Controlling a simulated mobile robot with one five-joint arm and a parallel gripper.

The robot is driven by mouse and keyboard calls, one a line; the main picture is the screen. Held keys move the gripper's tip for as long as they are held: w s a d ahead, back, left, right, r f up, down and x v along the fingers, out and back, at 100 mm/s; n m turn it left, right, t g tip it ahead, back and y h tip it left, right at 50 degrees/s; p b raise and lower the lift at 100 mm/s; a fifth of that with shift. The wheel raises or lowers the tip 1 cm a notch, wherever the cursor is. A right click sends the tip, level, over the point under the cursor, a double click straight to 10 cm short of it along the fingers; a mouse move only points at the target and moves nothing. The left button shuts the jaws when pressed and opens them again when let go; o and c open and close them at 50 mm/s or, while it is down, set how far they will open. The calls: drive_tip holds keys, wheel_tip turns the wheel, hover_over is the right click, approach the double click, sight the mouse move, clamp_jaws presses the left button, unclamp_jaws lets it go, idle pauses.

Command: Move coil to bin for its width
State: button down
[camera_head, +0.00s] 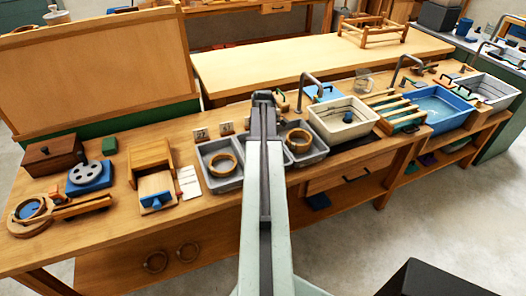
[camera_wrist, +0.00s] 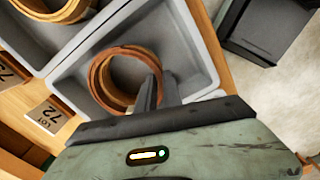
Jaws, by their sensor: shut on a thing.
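A round brown coil (camera_wrist: 101,83) rests in a grey bin (camera_wrist: 190,28) in the wrist view. My gripper (camera_wrist: 157,88) is shut on the lower right side of its ring. A card reading "LOT 72" (camera_wrist: 46,117) lies beside this bin. Another coil (camera_wrist: 58,10) sits in the neighbouring grey bin at the upper left. In the head view a coil (camera_head: 222,165) lies in the left grey bin (camera_head: 231,187) and another coil (camera_head: 299,140) in a grey bin right of my arm. My arm hides the space between them and the gripper's fingers.
Small cards (camera_head: 201,134) stand behind the grey bins. A white basin (camera_head: 343,130) and slatted rack (camera_head: 398,107) stand to the right. A wooden box (camera_head: 153,160) and blue-based device (camera_head: 89,178) stand to the left. A second table (camera_head: 300,66) is behind.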

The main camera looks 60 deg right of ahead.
drive_tip(key=shift+f+b, duration=0.3)
drive_tip(key=shift+f, duration=0.05)
drive_tip(key=c, duration=1.4)
unclamp_jaws()
drive_tip(key=shift+o, duration=0.2)
drive_tip(key=shift+o, duration=1.3)
wheel_tip(320, 180, up, 7)
drive_tip(key=p, duration=0.7)
drive_tip(key=shift+r, duration=0.15)
